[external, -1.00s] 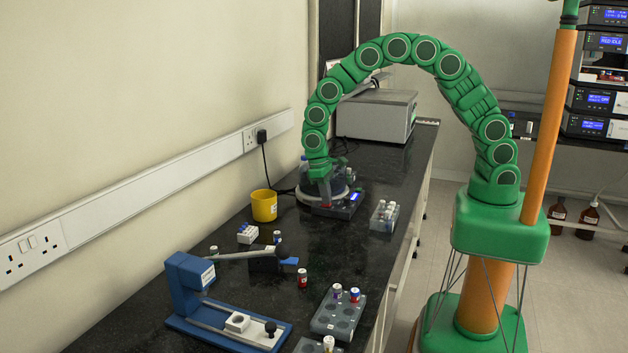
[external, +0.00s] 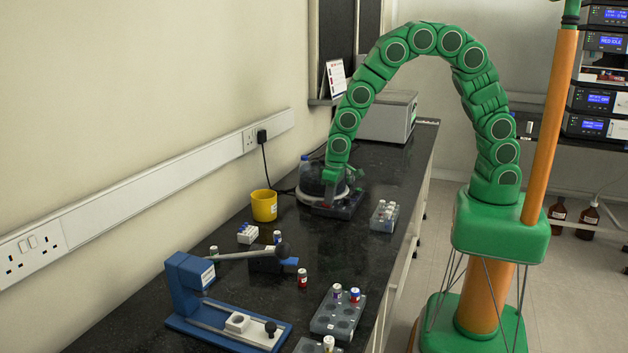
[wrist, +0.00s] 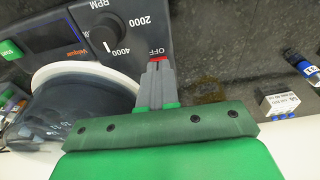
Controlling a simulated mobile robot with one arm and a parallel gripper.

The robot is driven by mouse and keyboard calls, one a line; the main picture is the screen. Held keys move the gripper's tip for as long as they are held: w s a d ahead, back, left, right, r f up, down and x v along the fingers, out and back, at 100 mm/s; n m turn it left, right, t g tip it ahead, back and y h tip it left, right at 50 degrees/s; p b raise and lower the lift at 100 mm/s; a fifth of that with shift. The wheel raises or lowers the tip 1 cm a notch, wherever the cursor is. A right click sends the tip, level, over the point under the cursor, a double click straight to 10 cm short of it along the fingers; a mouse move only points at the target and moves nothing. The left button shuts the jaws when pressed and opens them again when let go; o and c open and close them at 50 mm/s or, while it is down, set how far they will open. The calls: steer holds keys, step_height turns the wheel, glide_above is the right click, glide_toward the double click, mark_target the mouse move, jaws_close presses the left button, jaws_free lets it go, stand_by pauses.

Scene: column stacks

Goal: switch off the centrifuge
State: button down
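The centrifuge (external: 318,208) stands on the dark bench, with my gripper (external: 329,189) down over its front. In the wrist view its panel (wrist: 135,40) carries a black RPM dial (wrist: 104,40), a green start button (wrist: 10,50) and a dark display (wrist: 38,28) with no clear digits. The red OFF button (wrist: 158,57) shows just past my fingertips. My gripper (wrist: 158,65) also shows there, its grey fingers together with nothing between them. The tips overlap the button's near edge; I cannot tell whether they press it. The round lid (wrist: 80,75) is partly hidden.
A yellow cup (external: 264,206) stands left of the centrifuge, and a vial rack (external: 384,216) to its right. A white rack (external: 248,233), also in the wrist view (wrist: 281,104), stands nearer. A blue lever device (external: 190,285) is in front. A large grey box (external: 388,117) stands behind.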

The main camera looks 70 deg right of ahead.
steer(key=shift+s+d+f, duration=0.15)
steer(key=shift+f, duration=0.65)
steer(key=shift+r, duration=0.1)
steer(key=shift+w+r, duration=0.4)
steer(key=shift+w, duration=0.45)
steer(key=shift+w+r, duration=0.4)
steer(key=shift+r, duration=0.15)
steer(key=s+r, duration=0.2)
steer(key=r, duration=0.1)
step_height(320, 180, up, 10)
steer(key=s, duration=0.1)
steer(key=shift+s+a+r, duration=0.2)
steer(key=shift+s, duration=0.2)
